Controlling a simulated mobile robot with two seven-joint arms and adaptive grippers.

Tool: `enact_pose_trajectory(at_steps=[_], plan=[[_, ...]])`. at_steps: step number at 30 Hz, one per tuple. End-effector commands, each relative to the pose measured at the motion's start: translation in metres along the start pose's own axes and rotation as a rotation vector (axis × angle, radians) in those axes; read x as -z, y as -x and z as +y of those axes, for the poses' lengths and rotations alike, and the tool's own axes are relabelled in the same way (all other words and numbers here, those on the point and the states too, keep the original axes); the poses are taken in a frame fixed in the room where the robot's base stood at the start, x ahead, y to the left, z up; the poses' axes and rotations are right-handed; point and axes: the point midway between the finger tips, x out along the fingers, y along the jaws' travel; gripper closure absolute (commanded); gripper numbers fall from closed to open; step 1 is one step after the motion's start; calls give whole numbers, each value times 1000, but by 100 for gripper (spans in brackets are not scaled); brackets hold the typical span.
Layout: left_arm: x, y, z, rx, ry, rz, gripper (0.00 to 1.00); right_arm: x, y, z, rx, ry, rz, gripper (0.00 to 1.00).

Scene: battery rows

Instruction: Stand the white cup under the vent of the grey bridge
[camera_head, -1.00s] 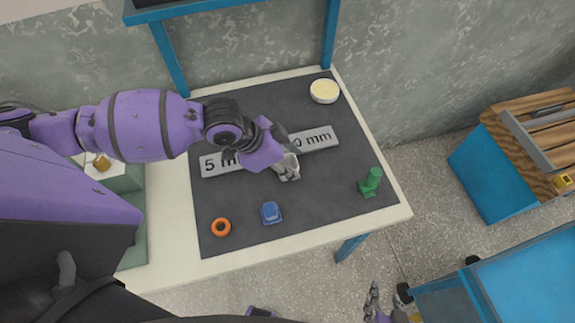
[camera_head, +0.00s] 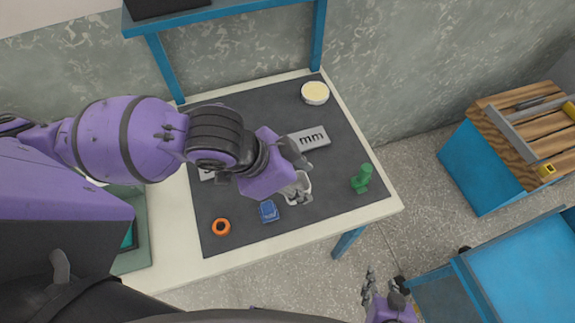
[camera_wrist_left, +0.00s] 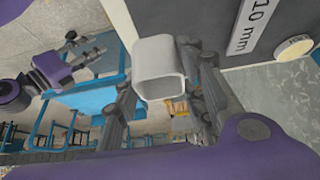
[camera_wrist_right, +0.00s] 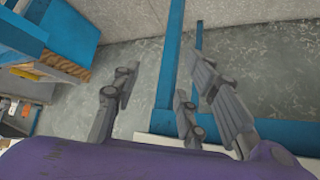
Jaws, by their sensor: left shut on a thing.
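The white cup (camera_wrist_left: 158,62) is between the fingers of my left gripper (camera_wrist_left: 163,82), which is shut on it. The cup's square, rounded opening faces the left wrist camera. In the head view the cup (camera_head: 304,184) shows partly behind my left gripper (camera_head: 297,178), over the dark mat. A grey bar with "mm" lettering (camera_head: 313,139) lies behind my left gripper, which hides its middle. I cannot make out a vent or whether the bar is the bridge. My right gripper (camera_wrist_right: 163,88) is open and empty; in the head view it (camera_head: 383,284) is beyond the table's front edge.
On the mat (camera_head: 330,215) are a blue block (camera_head: 269,211), an orange ring (camera_head: 221,227), a green object (camera_head: 361,179) and a round white dish with a cream top (camera_head: 315,93). A blue-legged shelf (camera_head: 318,40) stands behind.

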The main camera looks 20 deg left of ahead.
Motion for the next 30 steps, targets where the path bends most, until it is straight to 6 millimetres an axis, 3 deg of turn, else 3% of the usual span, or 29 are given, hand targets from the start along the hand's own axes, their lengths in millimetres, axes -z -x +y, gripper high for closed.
enact_pose_trajectory(at_steps=[1, 5, 13, 19, 30], plan=[[10, 12, 5, 14, -8, 15, 83, 18, 4, 0, 2, 4, 29, 60], [10, 15, 16, 13, -8, 12, 83, 26, 7, 0, 6, 9, 38, 60], [6, 12, 23, 6, 6, 5, 83, 13, 5, -7, 17, 8, 9, 60], [4, 11, 22, 14, 22, 7, 83, 15, 5, -8, 18, 5, 14, 60], [-9, 11, 5, 69, 92, 2, 83, 21, 5, -5, 12, 2, 26, 60]])
